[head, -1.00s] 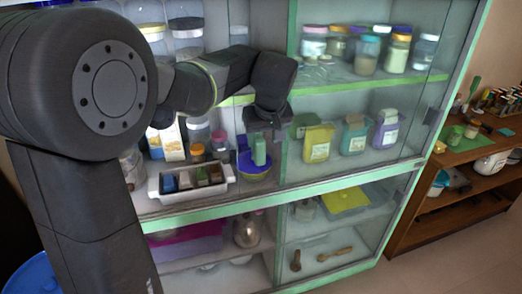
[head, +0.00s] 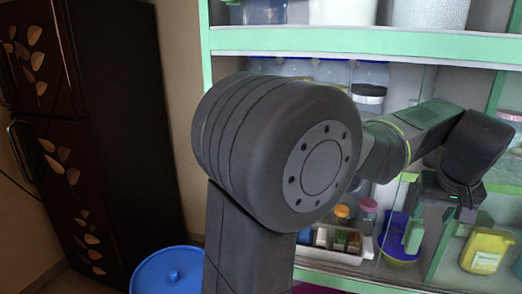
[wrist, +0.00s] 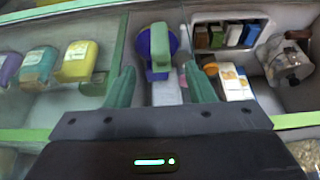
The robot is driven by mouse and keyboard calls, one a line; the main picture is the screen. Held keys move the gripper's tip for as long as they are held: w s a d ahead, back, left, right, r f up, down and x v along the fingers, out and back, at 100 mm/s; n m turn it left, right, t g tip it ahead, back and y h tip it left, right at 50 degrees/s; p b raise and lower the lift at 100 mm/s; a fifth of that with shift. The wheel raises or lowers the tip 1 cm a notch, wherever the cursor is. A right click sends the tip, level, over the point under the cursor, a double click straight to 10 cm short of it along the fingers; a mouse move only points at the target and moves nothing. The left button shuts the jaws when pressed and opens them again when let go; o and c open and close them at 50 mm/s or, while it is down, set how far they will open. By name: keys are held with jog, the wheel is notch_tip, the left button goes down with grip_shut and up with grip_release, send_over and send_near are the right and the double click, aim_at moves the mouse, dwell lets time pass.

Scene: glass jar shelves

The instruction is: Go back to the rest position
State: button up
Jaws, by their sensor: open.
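My gripper (head: 438,222) hangs in front of the glass-fronted shelves at the right of the head view. In the wrist view its two green fingers (wrist: 160,88) are spread apart with nothing held between them. A green object with a greyish-purple lower part (wrist: 159,45) stands beyond the fingertips, in front of a blue bowl (wrist: 175,40). The blue bowl with a yellow base also shows behind my gripper in the head view (head: 396,232), partly hidden.
A white tray (wrist: 210,40) of small boxes, a carton (wrist: 236,82) and a glass jar (wrist: 284,60) are right in the wrist view. Yellow container (wrist: 76,62) is left. Green shelf edges (head: 350,42) are close. A dark fridge (head: 110,130) and blue bin (head: 168,270) stand left.

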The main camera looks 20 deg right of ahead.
aim_at(411, 234)
jog(key=shift+f, duration=0.1)
jog(key=p+x, duration=0.1)
jog(key=x, duration=1.2)
jog(key=shift+f, duration=0.15)
jog(key=shift+w+a+f, duration=0.1)
jog(key=shift+w+f, duration=0.1)
jog(key=shift+w+a, duration=0.2)
jog(key=shift+a, duration=0.1)
jog(key=shift+a, duration=0.15)
